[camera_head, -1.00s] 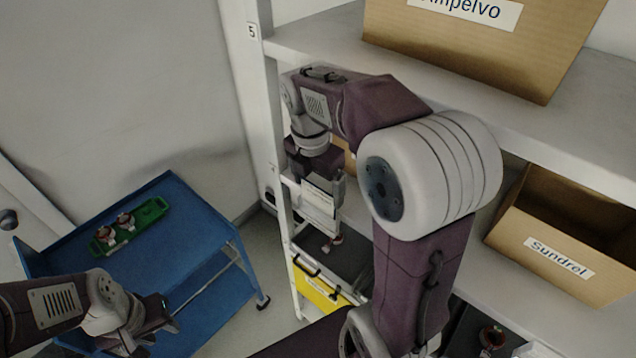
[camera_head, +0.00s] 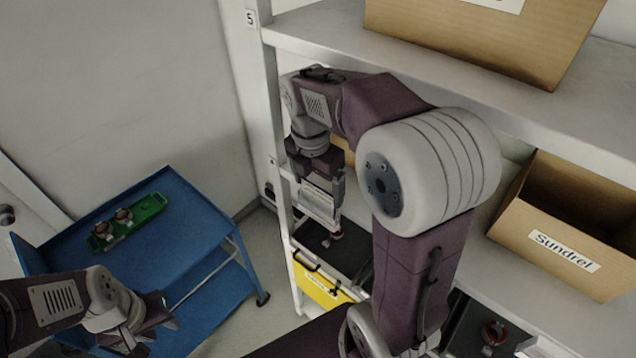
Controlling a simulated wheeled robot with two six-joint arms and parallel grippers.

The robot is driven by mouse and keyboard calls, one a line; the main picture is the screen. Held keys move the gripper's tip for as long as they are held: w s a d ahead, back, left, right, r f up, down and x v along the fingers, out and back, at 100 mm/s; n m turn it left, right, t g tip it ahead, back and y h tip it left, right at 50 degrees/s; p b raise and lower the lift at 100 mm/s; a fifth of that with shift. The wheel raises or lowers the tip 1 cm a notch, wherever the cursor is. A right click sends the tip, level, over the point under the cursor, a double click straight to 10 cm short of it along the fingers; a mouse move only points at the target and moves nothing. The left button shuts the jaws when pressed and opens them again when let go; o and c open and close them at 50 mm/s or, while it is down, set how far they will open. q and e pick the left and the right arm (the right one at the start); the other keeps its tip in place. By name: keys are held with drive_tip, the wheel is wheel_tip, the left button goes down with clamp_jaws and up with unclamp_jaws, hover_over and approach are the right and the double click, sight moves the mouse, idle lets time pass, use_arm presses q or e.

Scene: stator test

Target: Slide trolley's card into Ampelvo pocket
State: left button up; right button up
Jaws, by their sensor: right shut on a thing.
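My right gripper (camera_head: 320,190) points down beside the shelf's left post and is shut on a pale flat thing, seemingly the card (camera_head: 317,204). The arm and fingers hide part of it, and its print is unreadable. The Ampelvo box (camera_head: 470,45) is a brown carton on the upper shelf, at the top edge; its label is almost cut off and no pocket can be made out. The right gripper is below and left of this box. My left gripper (camera_head: 150,322) is low at the left, in front of the blue trolley (camera_head: 185,235); its fingers are unclear.
A green holder (camera_head: 128,224) with two small red-and-metal parts lies on the trolley. An open Sundrel box (camera_head: 560,250) stands on the lower shelf (camera_head: 500,285). A yellow-fronted bin (camera_head: 318,287) is below the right gripper. The shelf post (camera_head: 268,130) stands close to that gripper.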

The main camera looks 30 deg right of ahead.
drive_tip(key=shift+f, duration=0.4)
drive_tip(key=o, duration=1.1)
drive_tip(key=shift+c, duration=0.2)
wheel_tip(320, 180, up, 9)
drive_tip(key=a, duration=0.1)
drive_tip(key=shift+s, duration=0.2)
